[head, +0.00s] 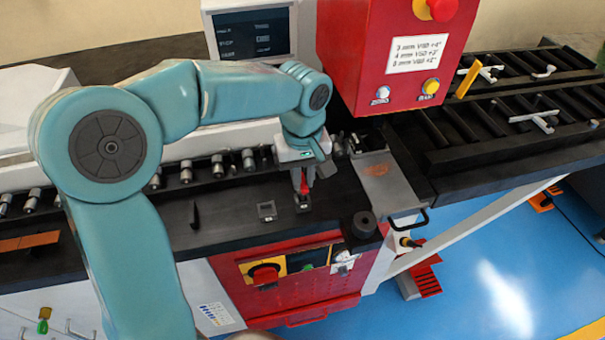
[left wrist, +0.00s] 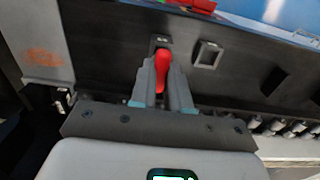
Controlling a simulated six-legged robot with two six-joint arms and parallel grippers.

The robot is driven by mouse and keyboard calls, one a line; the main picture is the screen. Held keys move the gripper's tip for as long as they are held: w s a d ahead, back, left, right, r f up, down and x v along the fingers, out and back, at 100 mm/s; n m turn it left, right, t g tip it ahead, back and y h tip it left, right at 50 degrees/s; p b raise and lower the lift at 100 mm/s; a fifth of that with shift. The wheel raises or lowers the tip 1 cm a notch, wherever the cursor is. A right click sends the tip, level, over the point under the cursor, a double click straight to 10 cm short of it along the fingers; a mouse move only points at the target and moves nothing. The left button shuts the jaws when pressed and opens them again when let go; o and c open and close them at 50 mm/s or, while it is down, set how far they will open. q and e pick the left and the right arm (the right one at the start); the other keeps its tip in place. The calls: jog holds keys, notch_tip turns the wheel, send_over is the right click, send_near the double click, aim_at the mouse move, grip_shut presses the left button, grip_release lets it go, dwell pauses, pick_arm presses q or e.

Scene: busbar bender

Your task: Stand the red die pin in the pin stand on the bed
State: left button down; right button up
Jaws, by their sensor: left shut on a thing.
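The red die pin (head: 304,188) is between the fingers of my left gripper (head: 303,178), which is shut on it. It also shows red between the grey fingers in the left wrist view (left wrist: 162,72). My right gripper is in neither view.
A red control box (head: 385,60) stands close behind and right of the gripper. A row of metal rollers (head: 186,172) runs behind the bed. A black round knob (head: 363,224) and a grey plate (head: 388,180) are to the right. A small black upright piece (head: 195,214) stands left.

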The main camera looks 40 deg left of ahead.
aim_at(303, 180)
pick_arm(q)
jog(key=shift+f+b, duration=0.95)
jog(key=shift+f, duration=0.25)
jog(key=c, duration=1)
grip_release()
jog(key=shift+r, duration=0.1)
notch_tip(303, 180, up, 16)
jog(key=shift+r+p, duration=0.15)
jog(key=shift+p, duration=0.55)
